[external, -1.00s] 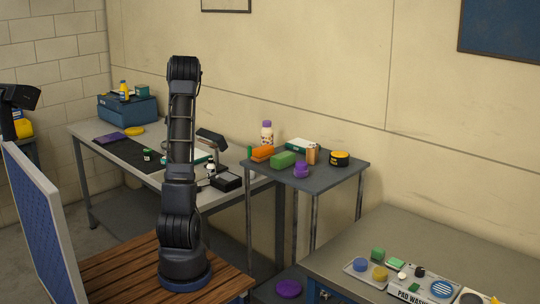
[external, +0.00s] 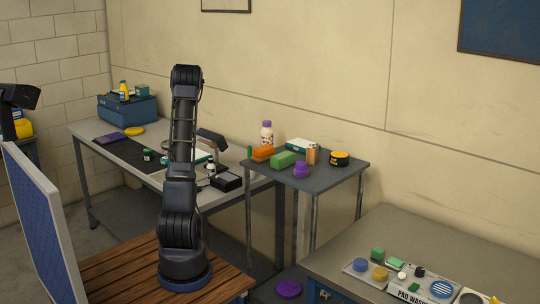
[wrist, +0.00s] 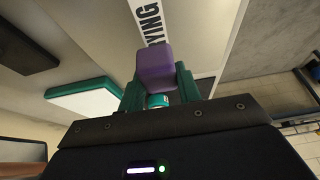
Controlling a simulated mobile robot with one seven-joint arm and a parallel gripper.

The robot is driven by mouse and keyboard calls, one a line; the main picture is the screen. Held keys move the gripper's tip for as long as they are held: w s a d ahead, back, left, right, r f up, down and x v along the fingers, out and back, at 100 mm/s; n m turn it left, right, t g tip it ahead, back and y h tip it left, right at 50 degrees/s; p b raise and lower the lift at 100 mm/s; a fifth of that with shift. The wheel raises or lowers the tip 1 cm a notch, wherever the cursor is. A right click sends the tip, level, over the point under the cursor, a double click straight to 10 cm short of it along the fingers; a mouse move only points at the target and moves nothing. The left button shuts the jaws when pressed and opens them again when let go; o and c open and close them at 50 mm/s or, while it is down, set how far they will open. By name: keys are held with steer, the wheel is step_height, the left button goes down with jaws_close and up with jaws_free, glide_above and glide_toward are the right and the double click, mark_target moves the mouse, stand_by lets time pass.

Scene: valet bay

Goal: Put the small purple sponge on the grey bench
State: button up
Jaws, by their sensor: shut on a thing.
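The small purple sponge (wrist: 154,62) is a rounded block in the wrist view. My gripper (wrist: 158,78) is shut on it, with a green finger on each side. A pale surface lies beyond it, with a white strip lettered "YING"; I cannot tell the height above it. In the external view my arm hides the gripper and the sponge. The long grey bench (external: 95,128) stands behind my arm at the left. A second grey-brown bench (external: 400,233) stands at the lower right.
A white-and-green pad (wrist: 85,97) and a dark flat thing (wrist: 25,45) lie left of the gripper in the wrist view. The left bench holds a blue toolbox (external: 128,110) and a black box (external: 226,182). A small dark table (external: 335,178) with several items stands at centre right.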

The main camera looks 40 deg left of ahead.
steer(key=shift+f, duration=2)
steer(key=shift+f, duration=0.1)
steer(key=o, duration=0.9)
steer(key=shift+o, duration=0.2)
steer(key=v, duration=1.2)
